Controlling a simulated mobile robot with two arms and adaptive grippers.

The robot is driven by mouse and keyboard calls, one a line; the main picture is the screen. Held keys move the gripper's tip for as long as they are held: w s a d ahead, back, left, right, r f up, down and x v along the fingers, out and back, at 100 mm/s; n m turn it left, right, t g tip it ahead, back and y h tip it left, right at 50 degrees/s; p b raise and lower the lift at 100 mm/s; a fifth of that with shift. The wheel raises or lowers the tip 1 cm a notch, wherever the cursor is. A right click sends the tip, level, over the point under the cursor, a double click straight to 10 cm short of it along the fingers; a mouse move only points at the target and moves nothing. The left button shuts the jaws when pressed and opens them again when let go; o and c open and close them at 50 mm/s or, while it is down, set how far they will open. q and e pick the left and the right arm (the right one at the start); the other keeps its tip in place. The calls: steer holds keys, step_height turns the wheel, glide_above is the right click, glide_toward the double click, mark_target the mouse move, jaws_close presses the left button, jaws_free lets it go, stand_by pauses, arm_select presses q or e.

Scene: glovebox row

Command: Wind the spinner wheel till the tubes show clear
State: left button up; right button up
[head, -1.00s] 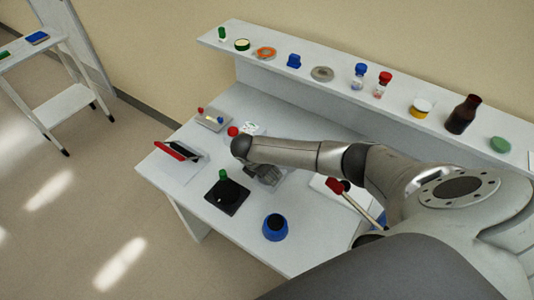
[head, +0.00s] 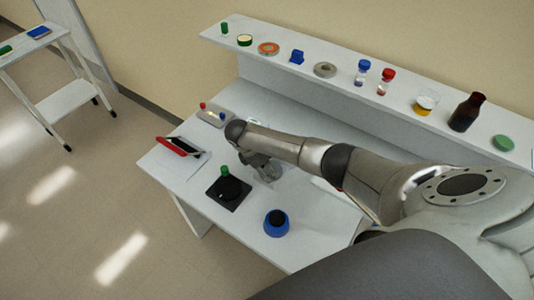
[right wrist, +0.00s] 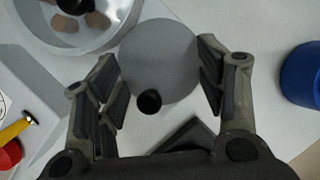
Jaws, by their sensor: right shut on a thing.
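In the right wrist view a flat grey wheel (right wrist: 165,50) with a black knob (right wrist: 149,101) near its rim lies between the fingers of my right gripper (right wrist: 162,82). Beside the wheel is a round, pale-rimmed bowl (right wrist: 112,38) with a dark hub and brownish tube ends (right wrist: 66,23), partly cut off by the frame. I cannot tell whether the tubes are clear. In the head view my right gripper (head: 264,170) is low over the bench, and my arm hides the wheel. My left gripper is not in view.
Bottles and small items line the back shelf (head: 345,72). The bench's left front corner is fairly clear.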

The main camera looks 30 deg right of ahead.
steer(key=shift+s+f, duration=0.35)
steer(key=o, duration=0.7)
steer(key=shift+d, duration=0.1)
steer(key=o, duration=0.6)
steer(key=shift+w+d+f, duration=0.1)
steer(key=shift+w+d, duration=0.05)
steer(key=shift+w, duration=0.1)
steer(key=shift+r, duration=0.3)
steer(key=v, duration=1.2)
steer(key=shift+f, duration=0.15)
